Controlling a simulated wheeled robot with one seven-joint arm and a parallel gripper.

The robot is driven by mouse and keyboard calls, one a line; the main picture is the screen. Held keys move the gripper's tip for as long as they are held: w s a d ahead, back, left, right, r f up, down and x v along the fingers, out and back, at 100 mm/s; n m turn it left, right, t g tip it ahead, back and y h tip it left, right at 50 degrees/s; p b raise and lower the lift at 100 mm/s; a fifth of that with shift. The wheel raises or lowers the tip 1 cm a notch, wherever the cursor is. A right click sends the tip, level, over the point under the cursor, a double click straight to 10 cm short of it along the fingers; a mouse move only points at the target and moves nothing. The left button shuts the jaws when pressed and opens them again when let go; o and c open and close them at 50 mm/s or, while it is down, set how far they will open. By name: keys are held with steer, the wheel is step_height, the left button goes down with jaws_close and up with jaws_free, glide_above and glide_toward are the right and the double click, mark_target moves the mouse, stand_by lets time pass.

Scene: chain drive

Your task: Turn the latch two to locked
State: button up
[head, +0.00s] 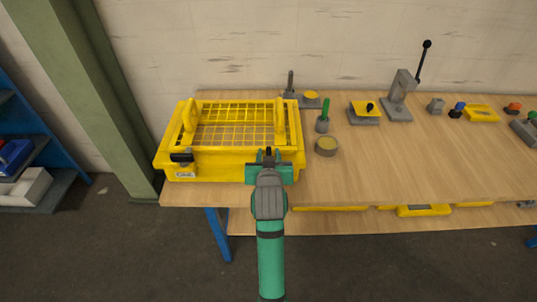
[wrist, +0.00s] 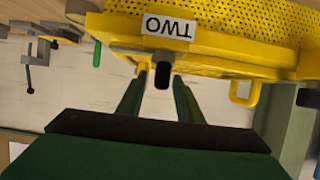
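A yellow guard box (head: 228,160) with a mesh lid sits at the left end of the workbench. Its front right corner is where my gripper (head: 269,168) is, covering most of latch two in the head view. In the wrist view, the white label TWO (wrist: 167,26) shows upside down on the yellow wall. Just below it in the picture, the dark handle of latch two (wrist: 162,76) points between the fingertips of my gripper (wrist: 160,84). The fingers are apart, with a gap visible around the handle. Whether either finger touches it is unclear.
Another black latch (head: 181,157) with a white label is on the box's front left. A lever press (head: 398,95) stands farther right. The bench front between is clear.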

steer(key=shift+w, duration=0.1)
jaws_close()
